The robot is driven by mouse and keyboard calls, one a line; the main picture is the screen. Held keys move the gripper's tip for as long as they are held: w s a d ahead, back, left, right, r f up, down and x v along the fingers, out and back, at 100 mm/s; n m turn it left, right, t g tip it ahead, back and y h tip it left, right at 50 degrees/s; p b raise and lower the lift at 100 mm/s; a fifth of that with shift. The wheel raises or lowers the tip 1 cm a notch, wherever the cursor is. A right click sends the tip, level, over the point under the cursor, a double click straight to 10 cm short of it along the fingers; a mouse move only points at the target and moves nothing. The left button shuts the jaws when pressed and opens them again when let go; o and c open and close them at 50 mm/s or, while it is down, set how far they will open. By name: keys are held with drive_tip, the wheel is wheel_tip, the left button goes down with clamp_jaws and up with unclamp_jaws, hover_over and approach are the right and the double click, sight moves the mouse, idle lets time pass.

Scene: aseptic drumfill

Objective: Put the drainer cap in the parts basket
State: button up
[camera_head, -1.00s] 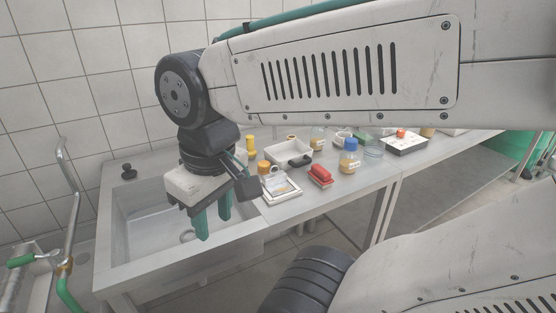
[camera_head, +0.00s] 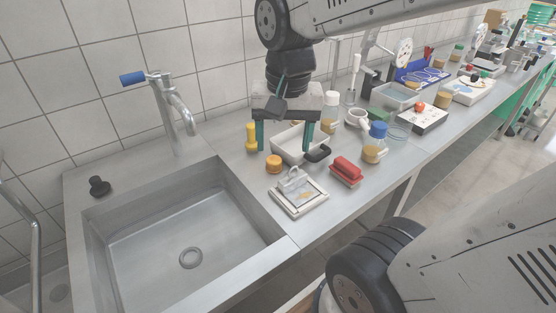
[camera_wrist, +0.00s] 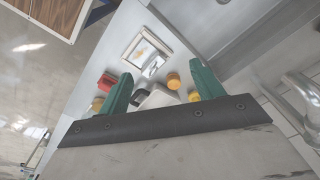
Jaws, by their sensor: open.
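My gripper (camera_head: 284,140) is open and empty, with its two green fingers pointing down over the counter beside the sink. In the head view it overlaps a white open basket with a black handle (camera_head: 290,146); the basket is partly hidden by the fingers. A round orange cap (camera_head: 274,164) stands on the counter in front of the basket. A black knobbed stopper (camera_head: 98,186) sits on the sink's left rim. I cannot tell for sure which is the drainer cap. The wrist view shows the open fingers (camera_wrist: 163,77), the basket's black handle (camera_wrist: 138,97) and an orange cap (camera_wrist: 173,80).
The empty steel sink (camera_head: 191,220) and its tap (camera_head: 170,105) are at left. A yellow bottle (camera_head: 251,137), a white framed board (camera_head: 299,195), a red block (camera_head: 346,169) and a blue-capped bottle (camera_head: 375,143) crowd the counter. The counter's front edge is close by.

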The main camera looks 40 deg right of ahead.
drive_tip(key=w+d+f+m, duration=0.2)
drive_tip(key=w+f+m, duration=0.1)
drive_tip(key=w+m, duration=0.2)
drive_tip(key=w+d+f+m, duration=0.2)
drive_tip(key=w+d+m, duration=0.1)
drive_tip(key=w+m, duration=0.15)
drive_tip(key=m+g, duration=0.1)
drive_tip(key=m, duration=0.5)
hover_over(272, 159)
wheel_tip(272, 159, down, 6)
drive_tip(key=shift+d+r, duration=0.1)
drive_tip(key=shift+r, duration=0.1)
drive_tip(key=shift+d+f, duration=0.1)
drive_tip(key=shift+f, duration=0.25)
drive_tip(key=f, duration=0.7)
drive_tip(key=shift+s+a+f, duration=0.1)
drive_tip(key=shift+a+f, duration=0.1)
drive_tip(key=c, duration=1.1)
drive_tip(key=shift+r, duration=0.15)
drive_tip(key=shift+c, duration=0.2)
